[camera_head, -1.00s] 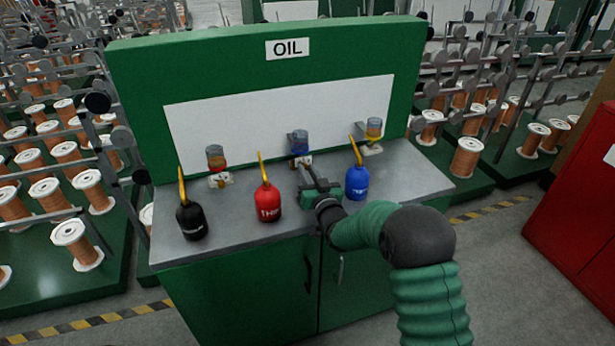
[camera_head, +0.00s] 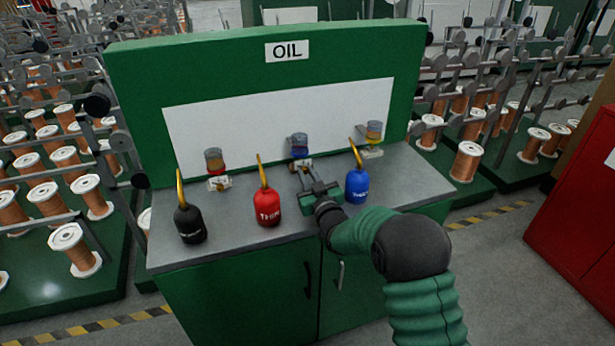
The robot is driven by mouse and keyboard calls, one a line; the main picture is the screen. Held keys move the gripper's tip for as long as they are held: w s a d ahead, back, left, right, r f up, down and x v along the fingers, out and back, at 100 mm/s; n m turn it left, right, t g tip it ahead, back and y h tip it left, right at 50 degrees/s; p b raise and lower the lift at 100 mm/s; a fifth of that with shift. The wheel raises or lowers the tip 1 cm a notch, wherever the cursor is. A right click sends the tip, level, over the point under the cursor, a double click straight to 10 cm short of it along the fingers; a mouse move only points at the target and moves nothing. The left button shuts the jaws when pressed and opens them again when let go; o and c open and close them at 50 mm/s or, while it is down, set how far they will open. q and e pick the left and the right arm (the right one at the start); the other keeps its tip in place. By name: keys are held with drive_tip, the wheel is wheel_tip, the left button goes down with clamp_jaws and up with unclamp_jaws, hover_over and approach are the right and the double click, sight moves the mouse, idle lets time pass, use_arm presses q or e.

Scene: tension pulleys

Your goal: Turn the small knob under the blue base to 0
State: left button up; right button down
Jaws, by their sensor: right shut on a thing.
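A small oil cup with a blue base (camera_head: 299,146) stands at the back middle of the grey bench top. Below it is a small pale fitting with the knob (camera_head: 301,163), partly hidden by my gripper. My right gripper (camera_head: 307,173) reaches in from the front right, with its fingers at this fitting. It is shut on the small knob. The knob's markings are too small to read. My left gripper is not in view.
Black (camera_head: 189,221), red (camera_head: 268,207) and blue (camera_head: 358,184) oil bottles stand on the bench (camera_head: 235,232); the blue one is close to my right gripper.

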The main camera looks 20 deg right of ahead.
drive_tip(key=c, duration=1.3)
unclamp_jaws()
drive_tip(key=shift+c, duration=0.2)
drive_tip(key=s+p, duration=0.1)
drive_tip(key=s, duration=1.6)
drive_tip(key=shift+d, duration=0.3)
drive_tip(key=shift+w+f, duration=0.1)
drive_tip(key=shift+f, duration=0.05)
